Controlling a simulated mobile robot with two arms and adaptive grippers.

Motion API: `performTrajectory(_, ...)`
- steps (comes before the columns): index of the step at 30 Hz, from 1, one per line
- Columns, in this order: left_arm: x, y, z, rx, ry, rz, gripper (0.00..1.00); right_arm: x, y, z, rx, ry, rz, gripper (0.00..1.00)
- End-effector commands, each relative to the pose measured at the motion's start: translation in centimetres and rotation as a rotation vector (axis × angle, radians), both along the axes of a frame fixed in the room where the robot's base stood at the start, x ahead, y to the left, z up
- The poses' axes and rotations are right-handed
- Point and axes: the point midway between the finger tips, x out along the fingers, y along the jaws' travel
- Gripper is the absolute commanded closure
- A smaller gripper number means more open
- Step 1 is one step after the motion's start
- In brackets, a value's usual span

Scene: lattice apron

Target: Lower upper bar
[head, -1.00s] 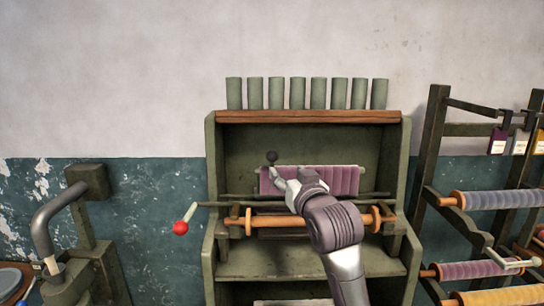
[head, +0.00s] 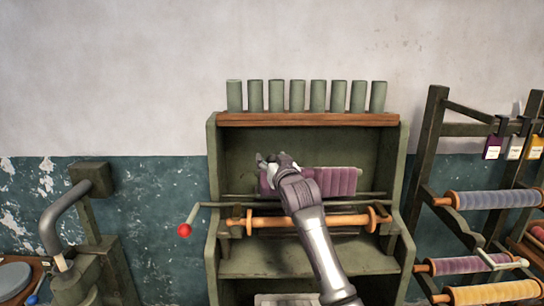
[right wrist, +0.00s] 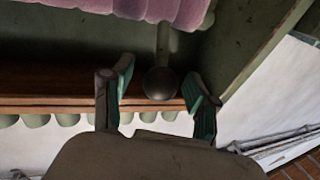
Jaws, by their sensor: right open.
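A thin dark bar (head: 225,204) runs across the green loom-like cabinet (head: 212,160), above a wooden roller (head: 345,221). Behind it a pleated purple cloth (head: 338,181) hangs; it also shows at the top of the right wrist view (right wrist: 165,8). A dark round knob (right wrist: 160,84) on a short stem shows in the right wrist view, between the two fingers as seen there. My right gripper (head: 268,161) is open in front of the cloth and hides the knob in the head view. Whether the fingers touch the knob I cannot tell. My left gripper is out of view.
A red-ended crank (head: 184,229) sticks out at the cabinet's left. Several green cylinders (head: 317,96) stand on its wooden top board (head: 310,119). A rack of coloured rollers (head: 432,150) stands right, a grey-handled machine (head: 45,225) left. The wall above is clear.

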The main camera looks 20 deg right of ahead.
Motion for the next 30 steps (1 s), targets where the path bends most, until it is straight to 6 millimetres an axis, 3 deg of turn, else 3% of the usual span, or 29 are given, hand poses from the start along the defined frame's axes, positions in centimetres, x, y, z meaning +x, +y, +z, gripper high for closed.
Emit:
performTrajectory(8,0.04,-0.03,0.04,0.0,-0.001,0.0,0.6,0.14,0.02,-0.01,0.0,-0.001,0.0,0.41)
performTrajectory(19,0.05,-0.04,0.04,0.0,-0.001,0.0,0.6,0.12,0.01,0.0,0.0,0.0,0.0,0.99)
performTrajectory(30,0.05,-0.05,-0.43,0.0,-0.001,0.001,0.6,0.01,0.04,-0.28,-0.003,-0.009,0.0,1.0)
